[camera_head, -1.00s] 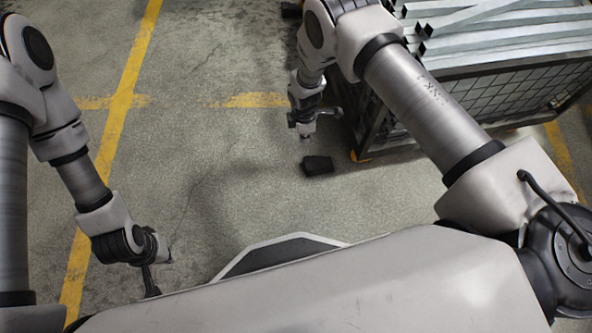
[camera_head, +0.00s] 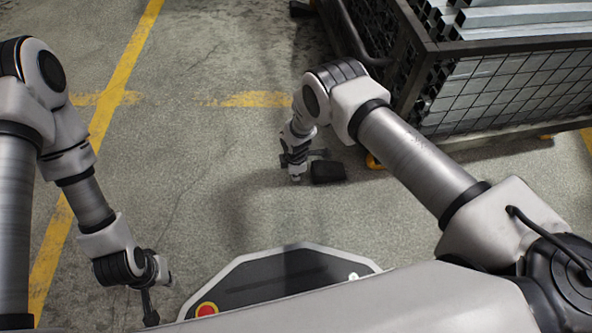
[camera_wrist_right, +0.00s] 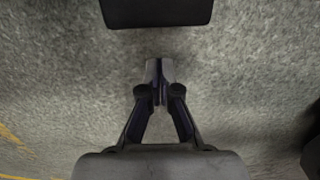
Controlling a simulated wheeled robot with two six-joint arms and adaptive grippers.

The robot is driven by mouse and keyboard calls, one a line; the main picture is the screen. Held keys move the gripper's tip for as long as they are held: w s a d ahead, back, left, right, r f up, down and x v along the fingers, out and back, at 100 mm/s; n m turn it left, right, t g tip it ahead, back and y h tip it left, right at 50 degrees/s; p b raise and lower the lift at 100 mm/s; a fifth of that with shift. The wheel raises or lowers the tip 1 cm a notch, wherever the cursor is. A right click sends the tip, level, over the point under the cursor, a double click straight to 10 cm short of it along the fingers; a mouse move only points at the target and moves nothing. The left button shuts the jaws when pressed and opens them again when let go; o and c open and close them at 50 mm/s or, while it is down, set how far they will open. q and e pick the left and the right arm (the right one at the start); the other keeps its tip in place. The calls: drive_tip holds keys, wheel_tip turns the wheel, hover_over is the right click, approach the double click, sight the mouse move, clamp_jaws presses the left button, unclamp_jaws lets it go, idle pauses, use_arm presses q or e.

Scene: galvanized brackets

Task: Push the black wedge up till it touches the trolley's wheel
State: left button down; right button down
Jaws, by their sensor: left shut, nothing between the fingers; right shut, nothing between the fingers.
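The black wedge (camera_head: 328,171) lies on the concrete floor, just left of the trolley (camera_head: 432,45). In the right wrist view the wedge (camera_wrist_right: 157,12) shows at the top edge, partly cut off. An orange-yellow part (camera_head: 374,161), apparently of the trolley's wheel, shows right of the wedge with a small gap between; my right arm hides much around it. My right gripper (camera_head: 296,178) is low beside the wedge's left side. In the wrist view its fingertips (camera_wrist_right: 159,78) are shut, empty and apart from the wedge. My left gripper (camera_head: 151,318) is shut and empty at lower left.
The trolley has dark mesh sides and carries galvanized profiles (camera_head: 530,15). Yellow lines (camera_head: 118,85) cross the floor at left. Open floor lies left of the wedge. A dark object (camera_wrist_right: 312,140), not identifiable, shows at the wrist view's right edge.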

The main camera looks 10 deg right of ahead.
sight(327, 168)
drive_tip(key=d, duration=0.4)
drive_tip(key=shift+s+r, duration=0.1)
use_arm(q)
drive_tip(key=shift+f, duration=0.55)
use_arm(e)
drive_tip(key=shift+d+r, duration=0.1)
drive_tip(key=shift+d, duration=0.35)
drive_tip(key=d, duration=0.2)
drive_tip(key=d+p, duration=0.1)
drive_tip(key=d, duration=0.1)
drive_tip(key=shift+s+d, duration=0.2)
drive_tip(key=shift+d, duration=0.1)
use_arm(q)
drive_tip(key=shift+r, duration=0.9)
use_arm(e)
drive_tip(key=shift+d, duration=0.45)
drive_tip(key=shift+a, duration=0.1)
